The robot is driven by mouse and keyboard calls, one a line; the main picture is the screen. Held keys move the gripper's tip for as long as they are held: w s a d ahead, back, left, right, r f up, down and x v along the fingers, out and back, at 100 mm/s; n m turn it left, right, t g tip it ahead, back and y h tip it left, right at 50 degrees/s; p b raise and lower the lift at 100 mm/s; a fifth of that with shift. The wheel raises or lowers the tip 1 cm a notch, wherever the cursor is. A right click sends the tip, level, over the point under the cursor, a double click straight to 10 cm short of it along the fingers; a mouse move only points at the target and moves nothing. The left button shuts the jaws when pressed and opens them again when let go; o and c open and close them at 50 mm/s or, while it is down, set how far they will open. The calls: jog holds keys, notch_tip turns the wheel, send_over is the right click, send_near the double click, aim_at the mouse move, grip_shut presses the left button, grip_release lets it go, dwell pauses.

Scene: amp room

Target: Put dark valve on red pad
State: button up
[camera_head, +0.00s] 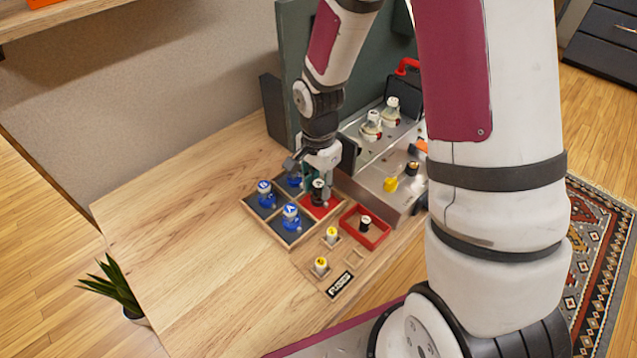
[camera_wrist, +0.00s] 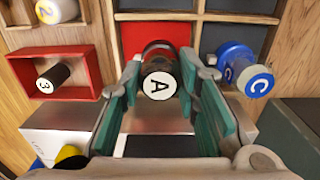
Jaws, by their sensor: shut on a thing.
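The dark valve (camera_head: 318,186) has a white cap marked "A", which faces the camera in the wrist view (camera_wrist: 158,84). My gripper (camera_head: 316,180) is shut on it, with one green-padded finger (camera_wrist: 168,72) on either side. The red pad (camera_head: 321,208) is one square compartment of a wood-framed tray. In the wrist view the pad (camera_wrist: 153,32) shows just past the valve's base. The valve is over or at the pad; its underside is hidden, so I cannot tell whether it touches.
Blue valves (camera_head: 291,217) stand in the neighbouring dark compartments; one marked "C" (camera_wrist: 240,70) is close beside my gripper. A red box (camera_head: 349,222) with a black fuse (camera_head: 366,222) is on the right. A metal stepped unit (camera_head: 370,178) stands behind. The table's left side is clear.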

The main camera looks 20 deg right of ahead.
aim_at(319, 183)
jog(key=shift+f, duration=0.1)
jog(key=o, duration=1.2)
notch_tip(319, 183, up, 13)
jog(key=p, duration=0.1)
jog(key=s+r+n+t, duration=0.1)
jog(key=s+r+n, duration=0.3)
jog(key=s, duration=0.3)
jog(key=s+r+n+t, duration=0.1)
jog(key=s+r+n, duration=0.4)
jog(key=s, duration=0.3)
jog(key=s+r+n+t, duration=0.1)
jog(key=s+r+n, duration=0.3)
jog(key=s, duration=0.3)
jog(key=shift+s+d+r+n, duration=0.1)
jog(key=shift+d+r+n, duration=0.05)
jog(key=shift+r, duration=0.3)
jog(key=shift+s+d+r+n, duration=0.1)
jog(key=shift+r+n, duration=0.05)
jog(key=shift+r, duration=0.25)
